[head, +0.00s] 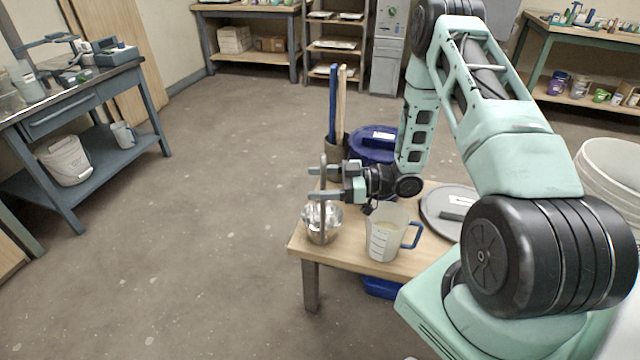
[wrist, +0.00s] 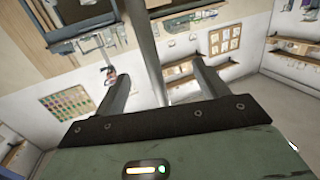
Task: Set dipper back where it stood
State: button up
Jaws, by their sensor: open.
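The dipper is a shiny metal cup (head: 322,224) with a tall, straight grey handle. In the head view its cup appears to rest at the left end of the wooden table (head: 345,262), with the handle upright. My gripper (head: 318,184) is level and open, its two fingers apart around the upper handle. In the wrist view the handle (wrist: 148,50) rises between the open fingers of my gripper (wrist: 163,75), with gaps on both sides. The cup is out of sight there.
A measuring jug (head: 385,240) with a blue handle stands right of the cup. Behind are a blue lidded bucket (head: 372,152) and a holder with blue and tan sticks (head: 337,105). A grey lid (head: 432,212) lies to the right. The floor left of the table is clear.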

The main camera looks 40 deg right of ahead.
jog(key=shift+s+d+f+b, duration=0.1)
jog(key=shift+d+f+b, duration=0.15)
jog(key=shift+b, duration=0.25)
jog(key=shift+s+d+r, duration=0.15)
jog(key=shift+r, duration=0.1)
jog(key=p+v, duration=0.1)
jog(key=v, duration=1.3)
dwell(0.5)
dwell(0.7)
